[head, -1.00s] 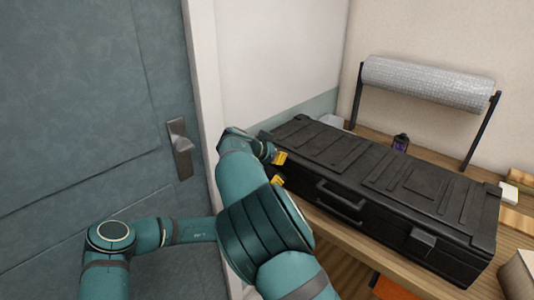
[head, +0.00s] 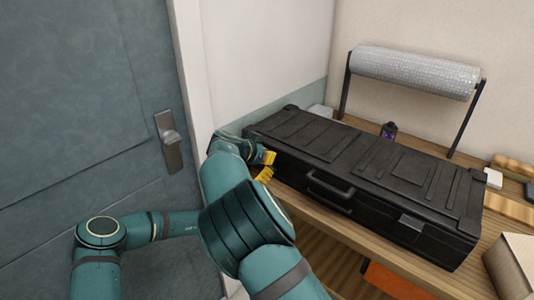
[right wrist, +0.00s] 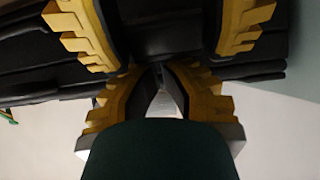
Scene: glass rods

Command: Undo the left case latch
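The black case (head: 370,160) lies shut on a wooden bench, its front facing me. Its handle (head: 330,190) is at the middle of the front, and the right latch (head: 410,222) shows further right. My right gripper (head: 266,166) is at the left part of the case front, its yellow fingertips apart. The left latch cannot be made out there; the fingers and wrist cover that area. In the right wrist view the yellow fingers (right wrist: 160,35) stand open with dark case surface between and beyond them; contact cannot be told. My left gripper is hidden.
A roll of bubble wrap (head: 415,72) on a black stand is behind the case. A small dark bottle (head: 389,131) stands behind it too. A box (head: 515,265) is at the right front. A wall and a teal door (head: 80,100) are at left.

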